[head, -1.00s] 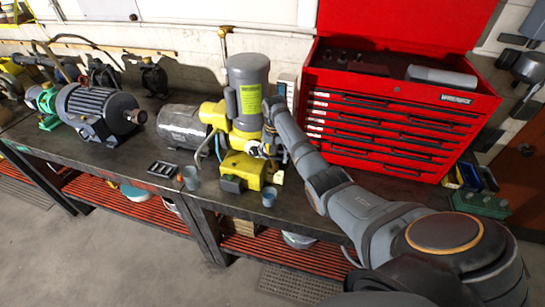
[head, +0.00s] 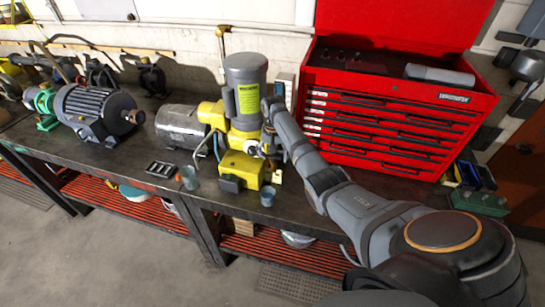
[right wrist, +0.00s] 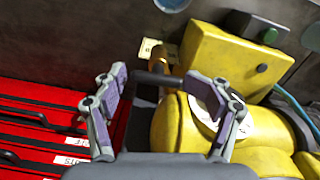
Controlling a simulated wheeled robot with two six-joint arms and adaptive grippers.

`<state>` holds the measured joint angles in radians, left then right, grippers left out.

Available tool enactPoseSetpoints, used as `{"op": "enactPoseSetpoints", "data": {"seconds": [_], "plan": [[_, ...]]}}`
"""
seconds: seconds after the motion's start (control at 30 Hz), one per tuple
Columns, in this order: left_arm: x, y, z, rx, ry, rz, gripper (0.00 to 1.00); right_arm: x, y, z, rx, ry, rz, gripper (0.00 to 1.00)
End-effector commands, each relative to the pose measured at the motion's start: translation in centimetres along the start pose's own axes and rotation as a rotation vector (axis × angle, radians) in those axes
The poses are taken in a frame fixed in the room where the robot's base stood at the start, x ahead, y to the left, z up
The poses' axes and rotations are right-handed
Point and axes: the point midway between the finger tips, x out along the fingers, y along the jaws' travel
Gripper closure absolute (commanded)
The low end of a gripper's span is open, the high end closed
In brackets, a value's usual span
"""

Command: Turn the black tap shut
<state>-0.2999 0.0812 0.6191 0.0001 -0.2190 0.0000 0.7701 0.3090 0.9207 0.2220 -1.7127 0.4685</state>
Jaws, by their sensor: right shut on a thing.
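The black tap handle (right wrist: 155,79) shows in the right wrist view, lying crosswise on a brass fitting (right wrist: 164,53) beside the yellow machine (right wrist: 215,55). My right gripper (right wrist: 153,84) has one purple-padded finger at each end of the handle and is shut on it. In the head view the yellow machine with its grey upright motor (head: 247,88) stands mid-bench, and my right gripper (head: 268,143) is at its right side. The tap is mostly hidden there by the gripper and arm. My left gripper is in neither view.
A red tool chest (head: 395,120) stands close to the right of my right arm. A grey cup (head: 189,177), another cup (head: 268,195) and a black tray (head: 161,169) sit near the bench's front edge. Another motor (head: 100,110) stands at the left.

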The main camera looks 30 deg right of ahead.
Motion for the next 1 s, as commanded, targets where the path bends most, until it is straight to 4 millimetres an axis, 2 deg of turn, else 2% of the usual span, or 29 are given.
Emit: {"op": "enactPoseSetpoints", "data": {"seconds": [0.07, 0.17, 0.4, 0.6, 0.73, 1.0], "plan": [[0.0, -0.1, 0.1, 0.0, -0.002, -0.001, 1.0, -0.2, 0.4, 0.0, 0.004, -0.003, 0.01, 0.41], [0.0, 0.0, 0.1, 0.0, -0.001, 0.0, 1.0, -1.8, 0.3, -0.1, 0.004, -0.001, 0.009, 0.41], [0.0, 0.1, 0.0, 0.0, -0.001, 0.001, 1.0, -7.8, -0.2, -0.1, 0.001, 0.003, 0.004, 0.41], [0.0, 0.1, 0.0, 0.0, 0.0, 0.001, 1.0, -11.2, -0.3, 0.0, 0.001, 0.001, 0.005, 0.41], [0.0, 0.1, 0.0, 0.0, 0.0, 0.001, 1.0, -11.9, -0.3, 0.1, 0.001, 0.001, 0.005, 0.41], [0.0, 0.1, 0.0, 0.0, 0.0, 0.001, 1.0, -12.0, -0.3, 0.1, 0.001, 0.001, 0.004, 0.41]]}}
